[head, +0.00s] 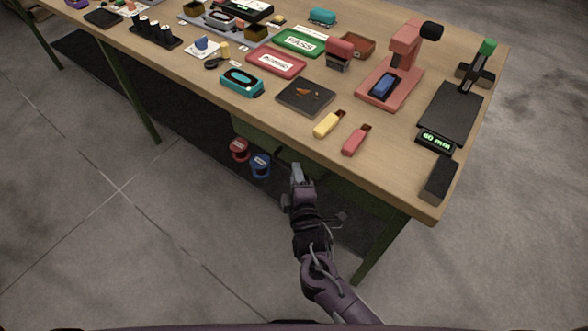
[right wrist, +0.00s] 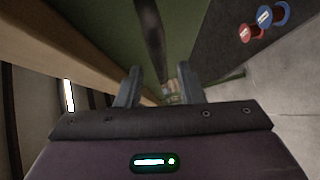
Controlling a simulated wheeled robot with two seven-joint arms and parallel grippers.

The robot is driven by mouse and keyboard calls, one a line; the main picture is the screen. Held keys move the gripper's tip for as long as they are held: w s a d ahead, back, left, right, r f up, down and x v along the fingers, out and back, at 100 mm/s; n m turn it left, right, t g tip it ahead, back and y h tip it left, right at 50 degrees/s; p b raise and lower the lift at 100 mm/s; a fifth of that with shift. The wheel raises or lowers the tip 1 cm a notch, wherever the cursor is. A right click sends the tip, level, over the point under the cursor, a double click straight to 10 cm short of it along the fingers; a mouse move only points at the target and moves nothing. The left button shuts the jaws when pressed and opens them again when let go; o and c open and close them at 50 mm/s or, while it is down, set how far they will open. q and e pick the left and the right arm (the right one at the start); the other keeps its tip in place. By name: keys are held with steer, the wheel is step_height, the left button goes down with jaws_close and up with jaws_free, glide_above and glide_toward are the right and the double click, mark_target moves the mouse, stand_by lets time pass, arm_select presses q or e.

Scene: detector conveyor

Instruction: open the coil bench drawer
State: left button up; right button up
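The green drawer front (head: 258,137) sits under the bench top's front edge, partly hidden by my right arm in the head view. Whether it stands out at all I cannot tell. In the right wrist view the green surface (right wrist: 190,30) fills the top middle, with a dark bar (right wrist: 150,35), seemingly its handle, running down toward the gap between my fingers. My right gripper (head: 296,174) is in front of the green front, below the bench edge. Its fingers (right wrist: 159,80) are apart; contact with the bar cannot be told. My left gripper is out of view.
The wooden bench top (head: 385,165) overhangs the green front, and its edge runs along the left of the right wrist view. A red spool (head: 239,150) and a blue spool (head: 261,165) are low, left of my gripper. A green bench leg (head: 380,248) stands at right. The floor in front is clear.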

steer(key=shift+x, duration=1.55)
jaws_close()
